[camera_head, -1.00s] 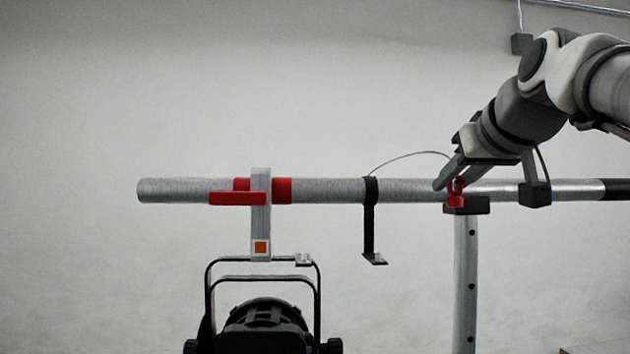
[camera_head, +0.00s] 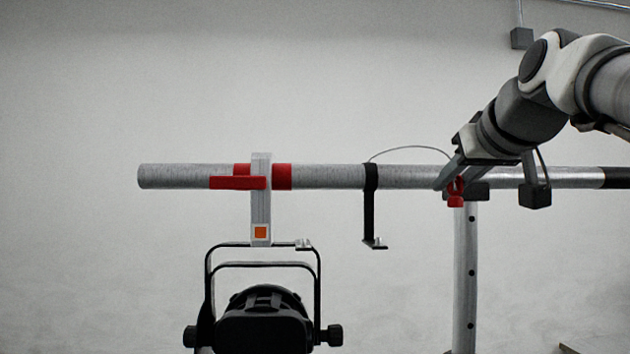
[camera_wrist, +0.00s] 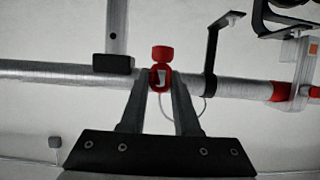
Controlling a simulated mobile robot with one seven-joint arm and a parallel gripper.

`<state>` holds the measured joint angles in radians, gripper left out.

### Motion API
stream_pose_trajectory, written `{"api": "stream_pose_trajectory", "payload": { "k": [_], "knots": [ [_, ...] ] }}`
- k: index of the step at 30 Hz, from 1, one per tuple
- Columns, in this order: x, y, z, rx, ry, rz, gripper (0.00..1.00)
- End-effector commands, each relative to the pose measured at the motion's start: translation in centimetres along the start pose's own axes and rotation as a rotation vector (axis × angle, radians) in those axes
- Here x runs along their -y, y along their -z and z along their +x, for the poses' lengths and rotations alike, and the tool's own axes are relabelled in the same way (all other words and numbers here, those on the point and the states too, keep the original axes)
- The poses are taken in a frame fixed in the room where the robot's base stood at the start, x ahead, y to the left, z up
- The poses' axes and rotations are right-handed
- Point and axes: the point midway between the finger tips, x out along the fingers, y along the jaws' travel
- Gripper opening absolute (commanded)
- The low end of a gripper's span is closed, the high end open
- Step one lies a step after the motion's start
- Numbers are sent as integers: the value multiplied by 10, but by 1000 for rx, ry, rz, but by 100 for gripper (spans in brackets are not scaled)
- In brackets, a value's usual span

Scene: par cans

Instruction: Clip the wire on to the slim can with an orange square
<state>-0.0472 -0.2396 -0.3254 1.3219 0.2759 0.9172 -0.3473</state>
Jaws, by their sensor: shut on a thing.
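The slim can (camera_head: 264,315) is a black lamp with a thin yoke. It hangs from the pipe by a pale clamp (camera_head: 261,205) bearing an orange square (camera_head: 260,232). In the wrist view the orange square (camera_wrist: 312,48) is at the right edge, with part of the can (camera_wrist: 285,14) above. A thin wire (camera_head: 410,150) arches from a black strap on the pipe to my gripper (camera_head: 452,184). My gripper is shut on the red clip (camera_head: 456,201) at the wire's end, well right of the can. The clip (camera_wrist: 161,54) also shows between the fingers in the wrist view.
The grey pipe (camera_head: 330,177) runs across the view, with red bands near the clamp. A black strap (camera_head: 369,215) with a foot hangs between can and gripper. An upright post (camera_head: 465,280) stands under the pipe near my gripper.

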Motion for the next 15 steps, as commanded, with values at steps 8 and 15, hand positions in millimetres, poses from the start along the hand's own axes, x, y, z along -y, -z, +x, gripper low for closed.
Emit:
{"api": "stream_pose_trajectory", "payload": {
  "k": [8,15],
  "knots": [
    [0,-8,3,-1,0,0,0],
    [0,-13,5,-1,0,0,0]
  ]
}}
